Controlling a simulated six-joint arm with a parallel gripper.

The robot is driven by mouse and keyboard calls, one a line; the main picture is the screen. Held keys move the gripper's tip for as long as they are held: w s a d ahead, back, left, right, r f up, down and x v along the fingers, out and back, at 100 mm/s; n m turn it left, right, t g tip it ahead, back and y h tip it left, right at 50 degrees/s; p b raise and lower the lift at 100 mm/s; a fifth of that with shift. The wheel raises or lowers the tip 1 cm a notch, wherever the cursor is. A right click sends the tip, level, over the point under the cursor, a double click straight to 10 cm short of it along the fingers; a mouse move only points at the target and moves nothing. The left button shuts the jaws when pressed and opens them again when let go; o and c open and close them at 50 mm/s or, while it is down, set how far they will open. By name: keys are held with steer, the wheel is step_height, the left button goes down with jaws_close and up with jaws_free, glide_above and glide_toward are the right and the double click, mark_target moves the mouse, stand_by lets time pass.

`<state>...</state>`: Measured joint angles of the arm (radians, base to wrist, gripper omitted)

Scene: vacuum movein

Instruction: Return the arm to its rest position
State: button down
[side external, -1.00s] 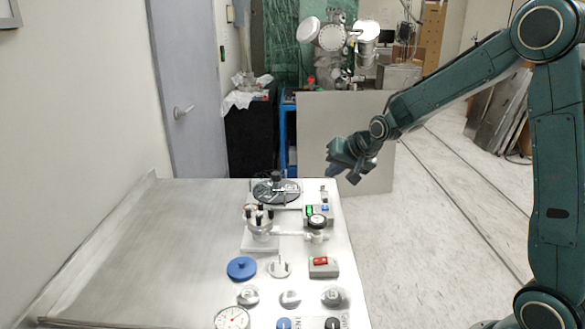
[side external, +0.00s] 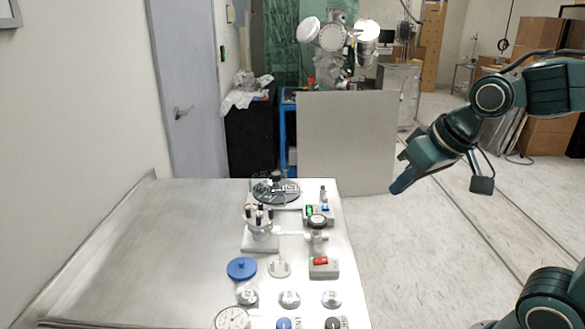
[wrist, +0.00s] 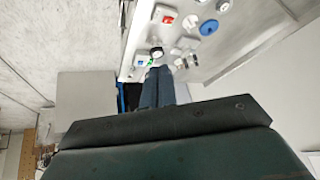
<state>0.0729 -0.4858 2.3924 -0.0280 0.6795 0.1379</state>
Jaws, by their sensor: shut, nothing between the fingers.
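My gripper (side external: 400,184) is in the air to the right of the metal table (side external: 130,240) in the side view, clear of its edge. Its fingers point down and to the left and hold nothing. In the wrist view the fingers of my gripper (wrist: 157,88) show close together, with the table equipment beyond them.
The table bears a dark round plate (side external: 278,192), a chamber part with black knobs (side external: 260,232), a blue disc (side external: 242,268), a box with a red switch (side external: 323,267) and a dial gauge (side external: 232,318). A grey panel (side external: 345,140) stands behind. The floor right of the table is clear.

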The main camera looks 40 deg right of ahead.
steer(key=s+a+n, duration=0.1)
steer(key=s+n, duration=0.1)
steer(key=s, duration=0.6)
steer(key=shift+s+a+f+g, duration=0.15)
steer(key=shift+s+f+g, duration=0.2)
steer(key=shift+f+g, duration=0.05)
